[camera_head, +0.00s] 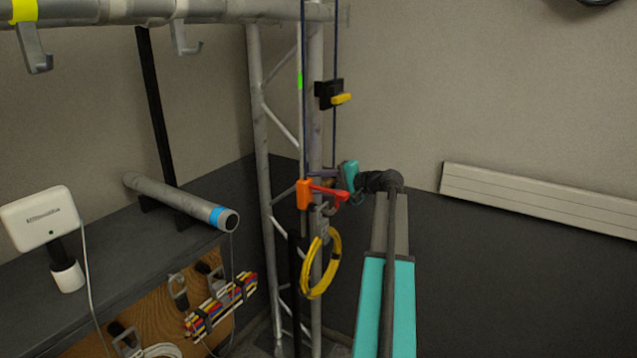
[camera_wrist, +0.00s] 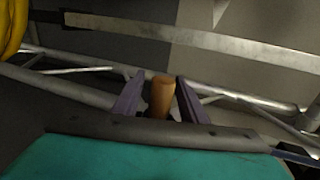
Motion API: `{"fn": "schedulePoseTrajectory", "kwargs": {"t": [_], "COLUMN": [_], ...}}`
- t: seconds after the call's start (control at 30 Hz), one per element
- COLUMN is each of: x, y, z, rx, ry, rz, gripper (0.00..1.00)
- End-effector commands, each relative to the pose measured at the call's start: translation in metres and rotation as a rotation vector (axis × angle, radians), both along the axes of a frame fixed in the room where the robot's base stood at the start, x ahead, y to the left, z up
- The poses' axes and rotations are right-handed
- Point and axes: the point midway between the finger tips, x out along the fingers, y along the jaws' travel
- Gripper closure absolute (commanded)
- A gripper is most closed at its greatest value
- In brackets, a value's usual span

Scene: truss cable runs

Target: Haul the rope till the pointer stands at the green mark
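A truss upright (camera_head: 315,130) carries two dark rope strands, left (camera_head: 304,125) and right (camera_head: 335,135). A green mark (camera_head: 299,80) sits on a pale strip beside the left strand. A black block with a yellow tab (camera_head: 341,98) is by the right strand, slightly lower than the mark. An orange block with a red lever (camera_head: 304,194) is lower down. I cannot tell which part is the pointer. My gripper (camera_wrist: 160,88) is open, with its purple fingers either side of a brown cylindrical handle (camera_wrist: 161,97), apparently not pressing on it. In the head view the handle is mostly hidden.
A coiled yellow cable (camera_head: 321,264) hangs below the orange block. A dark shelf (camera_head: 110,255) at left carries a white panel device (camera_head: 41,218) and a grey tube with a blue band (camera_head: 180,200).

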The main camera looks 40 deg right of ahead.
Motion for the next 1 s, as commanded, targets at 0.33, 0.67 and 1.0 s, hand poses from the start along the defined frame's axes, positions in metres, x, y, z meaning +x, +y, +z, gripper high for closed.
{"fn": "schedulePoseTrajectory", "kwargs": {"t": [0.33, 0.67, 1.0], "x": [0.001, 0.001, 0.001], "y": [0.000, 0.000, 0.000], "z": [-0.001, 0.000, -0.023], "rx": [0.000, -0.001, 0.000], "ry": [0.000, 0.000, 0.002], "rz": [0.000, 0.000, 0.000], "gripper": [0.67, 1.00, 1.00]}}
